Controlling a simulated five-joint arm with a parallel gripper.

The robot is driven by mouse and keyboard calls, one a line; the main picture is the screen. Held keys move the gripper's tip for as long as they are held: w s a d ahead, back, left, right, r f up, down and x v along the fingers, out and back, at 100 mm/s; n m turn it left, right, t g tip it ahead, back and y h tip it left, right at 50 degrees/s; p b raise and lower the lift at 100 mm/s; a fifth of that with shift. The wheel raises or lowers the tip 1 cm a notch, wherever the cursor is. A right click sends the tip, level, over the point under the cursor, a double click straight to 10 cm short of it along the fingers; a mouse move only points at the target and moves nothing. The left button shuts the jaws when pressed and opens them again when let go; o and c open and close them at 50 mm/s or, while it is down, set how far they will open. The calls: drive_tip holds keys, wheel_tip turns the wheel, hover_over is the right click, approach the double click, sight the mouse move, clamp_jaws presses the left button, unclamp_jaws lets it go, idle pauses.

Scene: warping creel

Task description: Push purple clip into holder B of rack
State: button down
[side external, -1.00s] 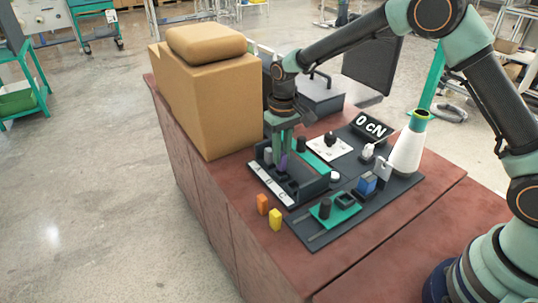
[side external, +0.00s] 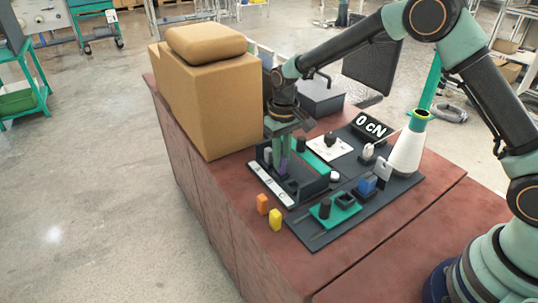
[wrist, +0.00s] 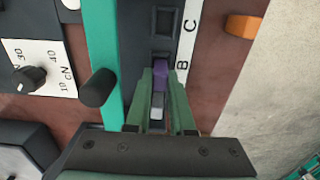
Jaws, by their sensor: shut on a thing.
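The purple clip (wrist: 160,78) shows between the fingertips of my gripper (wrist: 163,84) in the wrist view, beside the letter B. In the side external view the purple clip (side external: 284,167) is a small patch at the low end of my gripper (side external: 284,157), over the rack's middle. My gripper is shut on the clip and points down. The dark rack (side external: 312,187) has a white label strip with letters. An empty square pocket (wrist: 165,22) shows beside C. The fingers hide holder B, so how deep the clip sits cannot be told.
A green strip with a black knob (wrist: 98,88) lies close beside the rack. Orange (side external: 262,204) and yellow (side external: 276,219) pieces stand in front. A large cardboard box (side external: 205,100) rises behind left. A white cone (side external: 407,150) stands at right.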

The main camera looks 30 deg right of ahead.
sight(282, 157)
drive_tip(key=shift+f, duration=0.55)
idle(0.4)
drive_tip(key=shift+c, duration=2.3)
unclamp_jaws()
drive_tip(key=shift+r, duration=3.5)
wheel_tip(282, 157, up, 12)
